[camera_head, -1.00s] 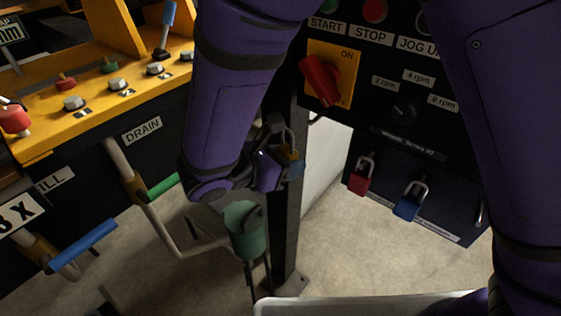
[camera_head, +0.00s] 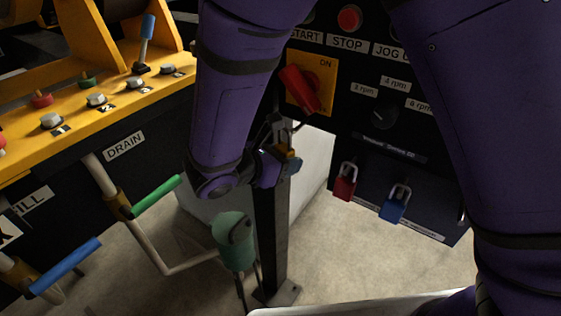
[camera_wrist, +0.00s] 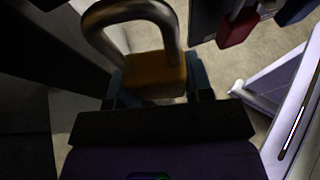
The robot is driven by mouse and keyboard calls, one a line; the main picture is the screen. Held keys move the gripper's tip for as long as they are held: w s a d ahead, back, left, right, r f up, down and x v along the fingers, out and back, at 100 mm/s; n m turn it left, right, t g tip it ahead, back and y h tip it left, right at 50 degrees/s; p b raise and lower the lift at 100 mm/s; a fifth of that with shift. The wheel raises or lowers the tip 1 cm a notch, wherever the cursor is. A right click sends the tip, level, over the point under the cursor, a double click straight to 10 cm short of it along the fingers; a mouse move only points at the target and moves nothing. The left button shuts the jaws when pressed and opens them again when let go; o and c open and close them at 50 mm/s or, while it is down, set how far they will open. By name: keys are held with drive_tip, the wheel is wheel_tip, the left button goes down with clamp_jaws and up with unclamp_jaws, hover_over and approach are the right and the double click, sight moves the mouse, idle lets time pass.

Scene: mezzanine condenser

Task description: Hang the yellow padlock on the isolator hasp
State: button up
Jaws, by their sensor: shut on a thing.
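My gripper (camera_head: 287,163) is shut on the yellow padlock (camera_head: 284,151), just below the isolator switch. In the wrist view the padlock's yellow body (camera_wrist: 155,72) sits between the blue fingertips, with its grey shackle (camera_wrist: 128,12) pointing up and away from my gripper. The isolator is a red handle (camera_head: 300,89) on a yellow plate (camera_head: 325,71) marked ON.
A red padlock (camera_head: 345,182) and a blue padlock (camera_head: 394,205) hang on the lower panel at right. A dark post (camera_head: 271,235) stands below my gripper, with a green pendant-like thing (camera_head: 234,240) beside it. Pipes with green (camera_head: 157,196) and blue (camera_head: 65,266) handles are at left.

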drive_tip(key=shift+w+d+f, duration=0.25)
drive_tip(key=shift+w+d, duration=0.3)
drive_tip(key=shift+w, duration=0.15)
drive_tip(key=shift+w+d+f, duration=0.2)
drive_tip(key=shift+w+d, duration=0.35)
drive_tip(key=shift+w, duration=0.15)
drive_tip(key=shift+w+d+f, duration=0.25)
drive_tip(key=shift+w+d, duration=0.3)
drive_tip(key=shift+w, duration=0.15)
drive_tip(key=o, duration=1)
drive_tip(key=shift+o, duration=0.2)
